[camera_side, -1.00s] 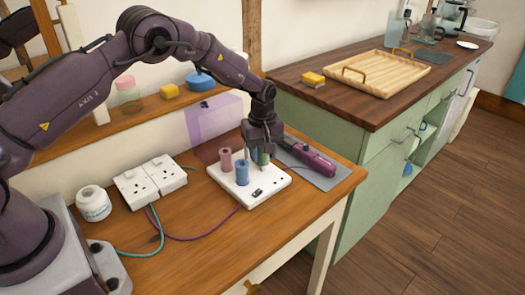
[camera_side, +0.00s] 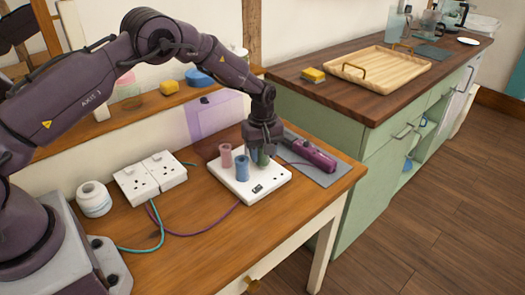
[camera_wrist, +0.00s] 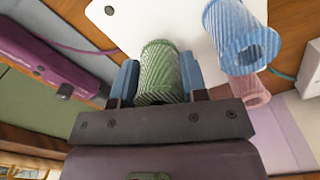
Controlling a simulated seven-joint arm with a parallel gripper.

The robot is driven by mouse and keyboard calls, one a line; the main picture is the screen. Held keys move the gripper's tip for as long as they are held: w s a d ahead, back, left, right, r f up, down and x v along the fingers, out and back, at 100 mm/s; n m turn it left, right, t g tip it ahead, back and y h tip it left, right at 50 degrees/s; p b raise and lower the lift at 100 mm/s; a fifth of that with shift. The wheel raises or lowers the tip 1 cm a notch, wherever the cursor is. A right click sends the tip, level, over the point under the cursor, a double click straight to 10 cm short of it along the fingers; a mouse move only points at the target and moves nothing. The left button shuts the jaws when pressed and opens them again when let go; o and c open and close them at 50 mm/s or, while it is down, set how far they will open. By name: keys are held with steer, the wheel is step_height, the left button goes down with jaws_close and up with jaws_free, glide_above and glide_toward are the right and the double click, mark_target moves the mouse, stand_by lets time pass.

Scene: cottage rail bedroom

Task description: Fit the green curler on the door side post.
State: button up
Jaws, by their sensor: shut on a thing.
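My gripper (camera_side: 263,151) is shut on the green curler (camera_wrist: 160,68), a ribbed tube held between the two blue-grey fingers in the wrist view. In the side view, the green curler (camera_side: 263,158) shows below the gripper, over the far right part of the white base (camera_side: 250,194). The curler looks roughly upright. Its lower end and any post under it are hidden, so I cannot tell whether it is around a post or above one.
A purple tool (camera_side: 314,156) lies on a grey mat (camera_side: 325,178) right of the base. White sockets (camera_side: 150,178) and a white jar (camera_side: 94,199) stand at left. Teal and purple cables cross the wooden table (camera_side: 205,250), whose front is otherwise clear.

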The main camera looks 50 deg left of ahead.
steer(key=shift+f, duration=0.6)
stand_by(0.3)
steer(key=o, duration=1)
steer(key=shift+r, duration=0.1)
step_height(320, 180, up, 13)
